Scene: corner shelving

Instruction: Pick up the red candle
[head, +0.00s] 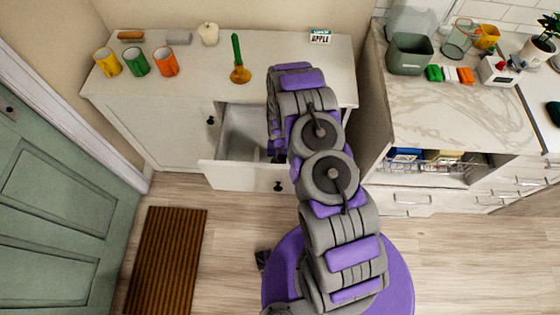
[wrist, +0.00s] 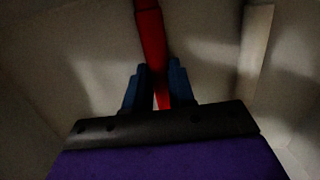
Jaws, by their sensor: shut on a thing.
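The red candle (wrist: 152,45) shows in the wrist view as a long red stick running from the top edge down between the fingers. My gripper (wrist: 157,82) is shut on its near end, with one dark blue finger on each side. In the head view my arm reaches down to the open drawer (head: 240,178) of the white cabinet. The candle and the fingertips are hidden there behind my arm and the drawer. In the wrist view pale walls, seemingly the drawer's inside, surround the candle.
On the cabinet top (head: 275,60) stand yellow, green and orange mugs (head: 136,62), a green candle in a brass holder (head: 238,60), a white round object (head: 208,34) and a small sign (head: 320,36). A marble counter (head: 440,105) stands to the right. A brown mat (head: 168,260) lies on the floor.

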